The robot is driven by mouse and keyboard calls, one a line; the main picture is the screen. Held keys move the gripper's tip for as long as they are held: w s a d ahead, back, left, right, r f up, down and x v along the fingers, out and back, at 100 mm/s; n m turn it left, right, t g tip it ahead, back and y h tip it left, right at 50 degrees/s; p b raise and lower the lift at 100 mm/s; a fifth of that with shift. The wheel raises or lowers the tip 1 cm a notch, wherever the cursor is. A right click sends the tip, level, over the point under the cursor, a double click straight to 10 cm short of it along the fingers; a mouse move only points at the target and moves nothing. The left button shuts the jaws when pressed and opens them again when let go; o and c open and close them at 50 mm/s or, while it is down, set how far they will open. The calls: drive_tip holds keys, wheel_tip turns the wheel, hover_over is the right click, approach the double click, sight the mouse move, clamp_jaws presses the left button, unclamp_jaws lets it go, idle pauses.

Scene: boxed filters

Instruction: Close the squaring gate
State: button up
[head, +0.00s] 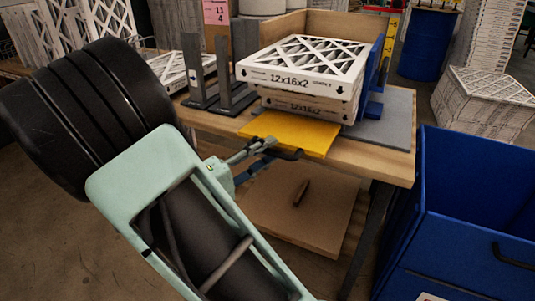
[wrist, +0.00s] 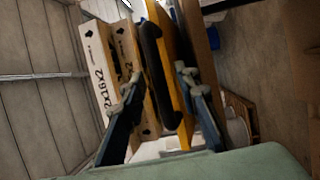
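The squaring gate appears to be the yellow panel (head: 297,132), lying folded down at the front of the bench before a stack of boxed filters (head: 300,84). A black bar handle (head: 287,154) sits at its front edge. In the wrist view the yellow panel (wrist: 172,62) and the handle (wrist: 158,70) show between my fingers. My gripper (head: 268,154) is at the panel's front edge beside the handle. Its fingers (wrist: 161,84) are open, one on each side of the panel and handle. I cannot tell whether either finger touches.
Grey uprights (head: 232,85) stand left of the stack and a blue bracket (head: 374,78) stands right of it. The wooden bench (head: 392,168) has a lower shelf (head: 318,222). A large blue bin (head: 470,190) stands close on the right.

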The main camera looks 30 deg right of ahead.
drive_tip(key=shift+d, duration=0.3)
clamp_jaws()
drive_tip(key=shift+r, duration=0.1)
